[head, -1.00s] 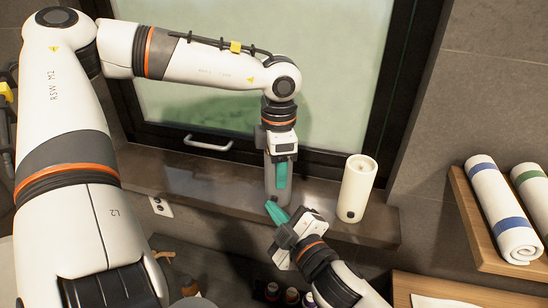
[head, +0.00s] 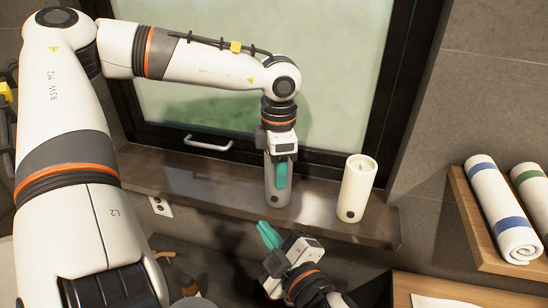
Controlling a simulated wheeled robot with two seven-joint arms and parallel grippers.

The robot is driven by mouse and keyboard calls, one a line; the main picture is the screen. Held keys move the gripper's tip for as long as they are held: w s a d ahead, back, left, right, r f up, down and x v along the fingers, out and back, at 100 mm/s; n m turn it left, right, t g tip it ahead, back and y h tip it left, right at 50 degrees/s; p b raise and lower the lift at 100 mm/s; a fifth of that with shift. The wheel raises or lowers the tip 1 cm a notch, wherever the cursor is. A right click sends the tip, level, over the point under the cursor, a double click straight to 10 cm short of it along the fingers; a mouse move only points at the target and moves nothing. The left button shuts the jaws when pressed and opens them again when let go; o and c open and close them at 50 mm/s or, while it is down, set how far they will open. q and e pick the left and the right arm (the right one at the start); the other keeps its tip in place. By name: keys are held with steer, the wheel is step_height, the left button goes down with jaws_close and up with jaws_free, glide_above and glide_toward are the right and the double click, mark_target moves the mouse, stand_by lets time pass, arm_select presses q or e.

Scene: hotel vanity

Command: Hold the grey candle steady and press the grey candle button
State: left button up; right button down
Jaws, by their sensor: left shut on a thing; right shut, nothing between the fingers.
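The grey candle (head: 270,190) stands upright on the dark window ledge (head: 215,194). My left gripper (head: 281,180) comes down on it from above, with its teal fingers shut around the candle. The fingers and wrist hide its upper part. A small dark round spot shows low on the candle's front; I cannot tell whether it is pressed in. My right gripper (head: 268,236) is below and in front of the candle, fingers shut with nothing between them. It points up and left toward the ledge and is apart from the candle.
A white candle (head: 358,187) with a dark button stands on the ledge to the right. Rolled towels (head: 500,210) lie on a wooden shelf (head: 463,205) at the right. A window with a metal handle (head: 207,144) is behind. A wall socket (head: 160,206) is under the ledge.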

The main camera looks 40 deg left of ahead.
arm_select(q)
steer(key=o, duration=1.2)
step_height(320, 180, up, 12)
